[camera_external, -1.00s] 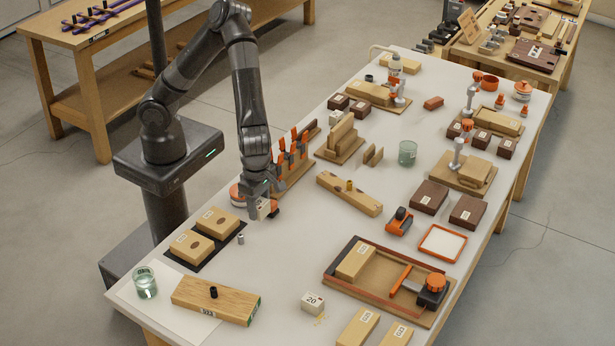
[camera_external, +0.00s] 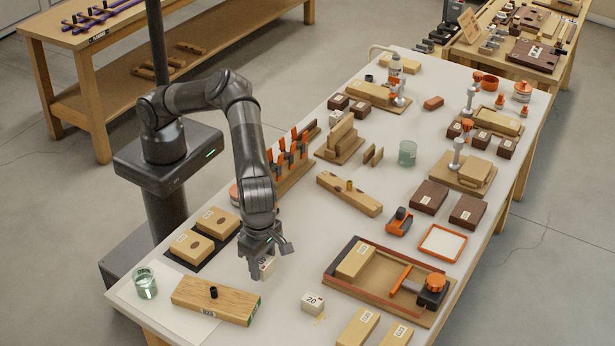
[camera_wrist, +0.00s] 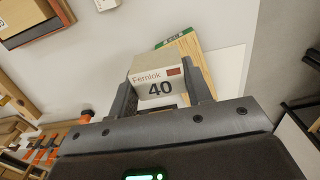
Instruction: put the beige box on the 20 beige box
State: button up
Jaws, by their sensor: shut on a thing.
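My gripper (camera_external: 262,262) is shut on a small beige box (camera_external: 267,268), held above the white bench top. In the wrist view the beige box (camera_wrist: 157,84) sits between the two fingers (camera_wrist: 160,98) and reads "40" with a printed word. The 20 beige box (camera_external: 312,303) rests on the bench to the right of my gripper, its "20" label facing the camera. Nothing lies on top of it.
A long wooden block (camera_external: 216,301) with a black knob stands left of my gripper. An orange-railed wooden tray (camera_external: 330,285) stands right of the 20 box. Beige blocks (camera_external: 358,328) lie near the front edge. The bench between my gripper and the 20 box is clear.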

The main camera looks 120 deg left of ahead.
send_over(312, 298)
jog(key=f, duration=0.7)
jog(key=shift+s+d, duration=0.1)
jog(key=shift+d, duration=0.1)
jog(key=shift+a+f, duration=0.1)
jog(key=shift+f, duration=1.9)
jog(key=shift+f, duration=0.15)
jog(key=o, duration=1)
